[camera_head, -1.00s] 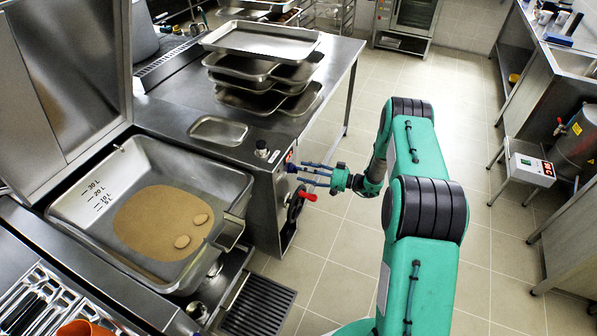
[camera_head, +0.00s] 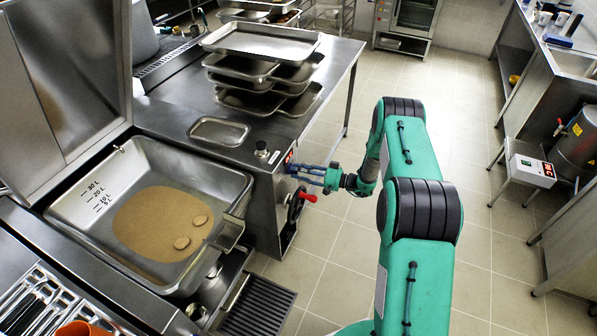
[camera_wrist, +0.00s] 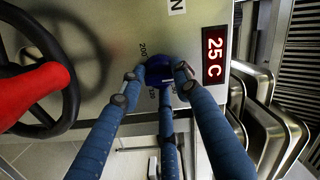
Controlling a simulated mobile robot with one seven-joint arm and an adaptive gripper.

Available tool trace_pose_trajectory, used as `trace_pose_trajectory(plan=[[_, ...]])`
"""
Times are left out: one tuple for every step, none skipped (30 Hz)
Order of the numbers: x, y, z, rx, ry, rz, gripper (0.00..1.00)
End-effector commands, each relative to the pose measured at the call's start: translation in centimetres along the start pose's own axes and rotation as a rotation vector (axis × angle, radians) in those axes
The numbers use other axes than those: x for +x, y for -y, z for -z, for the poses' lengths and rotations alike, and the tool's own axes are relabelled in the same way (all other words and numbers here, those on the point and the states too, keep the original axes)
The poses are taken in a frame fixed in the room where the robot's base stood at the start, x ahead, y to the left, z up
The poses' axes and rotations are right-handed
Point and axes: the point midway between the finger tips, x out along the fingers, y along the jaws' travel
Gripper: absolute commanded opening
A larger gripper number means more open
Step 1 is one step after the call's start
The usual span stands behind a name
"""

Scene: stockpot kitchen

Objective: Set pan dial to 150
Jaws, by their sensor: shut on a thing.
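The pan dial (camera_wrist: 158,68) is a blue knob on the steel front panel in the wrist view, with printed numbers around it, of which 200 reads clearly. My gripper (camera_wrist: 155,78) has its blue fingers closed around the knob and covers part of the scale. In the head view my gripper (camera_head: 300,172) is at the panel on the pan unit's right side, and the knob is hidden there. A red display (camera_wrist: 214,56) beside the dial reads 25 C. The tilting pan (camera_head: 225,180) holds brown liquid and two pale oval pieces.
A black handwheel with a red handle (camera_wrist: 40,85) is left of the dial in the wrist view, close to my fingers. Stacked trays (camera_head: 262,42) stand on the counter above. A small stool with a scale display (camera_head: 530,170) stands at the right. The floor between is clear.

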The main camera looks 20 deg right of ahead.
Motion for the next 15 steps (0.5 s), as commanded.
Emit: trace_pose_trajectory(plan=[[-0.01, 0.03, 0.1, 0.0, -0.001, 0.001, 0.06], [-0.01, 0.03, 0.11, 0.002, -0.001, 0.001, 0.06], [-0.01, 0.03, 0.11, 0.005, -0.001, 0.001, 0.06], [-0.01, 0.02, 0.11, 0.008, -0.001, 0.001, 0.06], [-0.01, 0.02, 0.11, 0.012, -0.002, 0.002, 0.06], [-0.01, 0.0, 0.11, 0.018, -0.002, 0.003, 0.06], [-0.01, 0.0, 0.1, 0.024, -0.003, 0.003, 0.06], [-0.01, -0.02, 0.1, 0.032, -0.003, 0.004, 0.06], [-0.01, -0.04, 0.09, 0.044, -0.004, 0.005, 0.06], [-0.02, -0.05, 0.09, 0.054, -0.005, 0.006, 0.06], [-0.02, -0.07, 0.08, 0.066, -0.006, 0.007, 0.06], [-0.02, -0.09, 0.09, 0.083, -0.007, 0.009, 0.06], [-0.02, -0.1, 0.09, 0.098, -0.008, 0.011, 0.06], [-0.02, -0.12, 0.1, 0.114, -0.01, 0.012, 0.06], [-0.02, -0.13, 0.12, 0.138, -0.012, 0.015, 0.06]])
